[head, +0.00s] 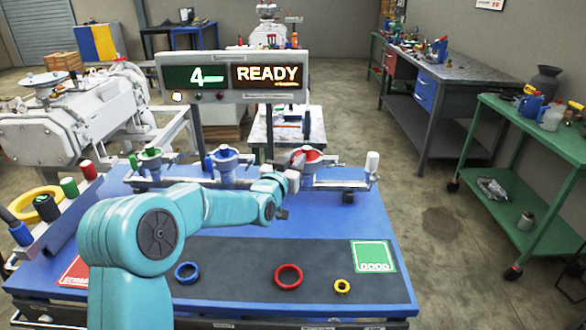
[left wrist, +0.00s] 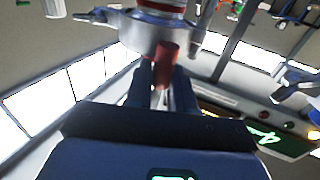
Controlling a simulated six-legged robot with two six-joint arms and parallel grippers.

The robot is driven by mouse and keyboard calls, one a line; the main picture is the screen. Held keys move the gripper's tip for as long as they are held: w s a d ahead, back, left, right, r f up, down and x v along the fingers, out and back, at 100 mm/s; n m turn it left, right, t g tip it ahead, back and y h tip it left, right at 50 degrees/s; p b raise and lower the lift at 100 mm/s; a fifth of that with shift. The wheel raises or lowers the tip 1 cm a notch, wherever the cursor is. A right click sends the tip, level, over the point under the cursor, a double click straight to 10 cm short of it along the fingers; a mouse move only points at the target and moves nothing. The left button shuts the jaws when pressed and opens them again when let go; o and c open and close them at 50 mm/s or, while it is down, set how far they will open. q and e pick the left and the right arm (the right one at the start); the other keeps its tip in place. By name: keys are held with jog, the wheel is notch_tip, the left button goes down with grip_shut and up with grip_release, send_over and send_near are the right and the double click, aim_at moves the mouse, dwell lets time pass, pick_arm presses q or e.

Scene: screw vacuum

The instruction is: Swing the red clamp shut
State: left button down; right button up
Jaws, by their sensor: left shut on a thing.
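The red clamp (head: 308,153) sits on the pipe rail at the back of the blue table, right of the blue and green clamps. My left arm reaches across the table to it, and my left gripper (head: 291,178) is at its left side. In the left wrist view, the two dark fingers of the left gripper (left wrist: 163,85) are closed around a dark red grip (left wrist: 168,52) below a metal flange (left wrist: 150,32). How far the clamp is swung is hard to tell. My right gripper is out of view.
The blue clamp (head: 226,158) and green clamp (head: 150,157) stand left along the rail. A sign reading READY (head: 268,76) is behind.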

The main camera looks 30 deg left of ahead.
pick_arm(q)
jog(key=shift+r, duration=0.15)
jog(key=c, duration=1.1)
grip_release()
jog(key=shift+s, duration=0.3)
jog(key=s+d+b, duration=0.2)
jog(key=s+d, duration=0.1)
jog(key=s, duration=1.2)
jog(key=shift+s+b, duration=0.2)
jog(key=shift+b, duration=0.1)
jog(key=shift+a, duration=0.1)
